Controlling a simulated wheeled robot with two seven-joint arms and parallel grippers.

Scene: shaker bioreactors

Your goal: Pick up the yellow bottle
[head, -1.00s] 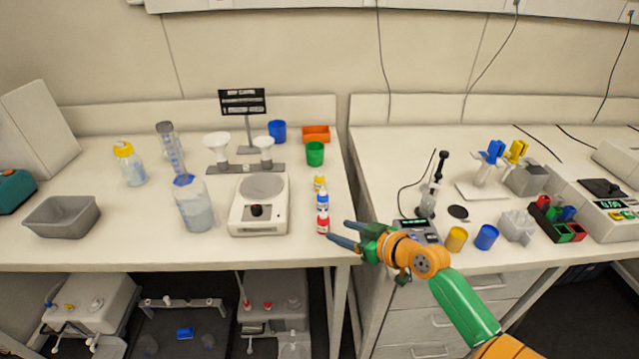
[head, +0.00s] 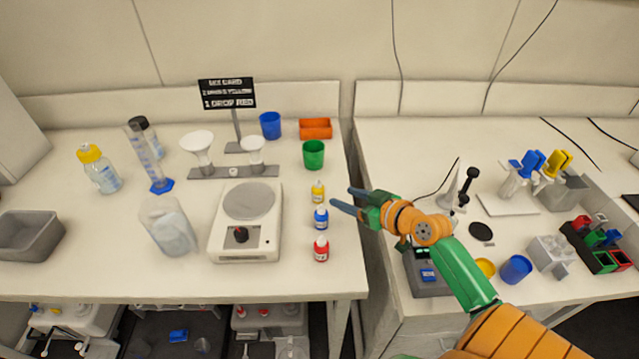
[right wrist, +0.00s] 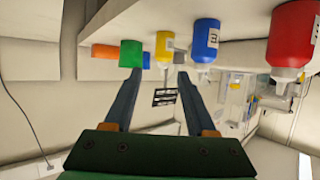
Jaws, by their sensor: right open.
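The small yellow bottle (head: 318,191) stands upright near the right edge of the left bench, at the back of a short row. A blue bottle (head: 321,218) and a red bottle (head: 321,249) stand in front of it. My right gripper (head: 342,198) is open and empty, just right of the yellow and blue bottles, fingers pointing left. In the right wrist view, which looks upside down, the yellow bottle (right wrist: 164,45) shows between and beyond the open fingertips (right wrist: 159,74). No contact is visible. My left gripper is not in view.
A white balance (head: 246,225) stands to the left. A gap separates the two benches.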

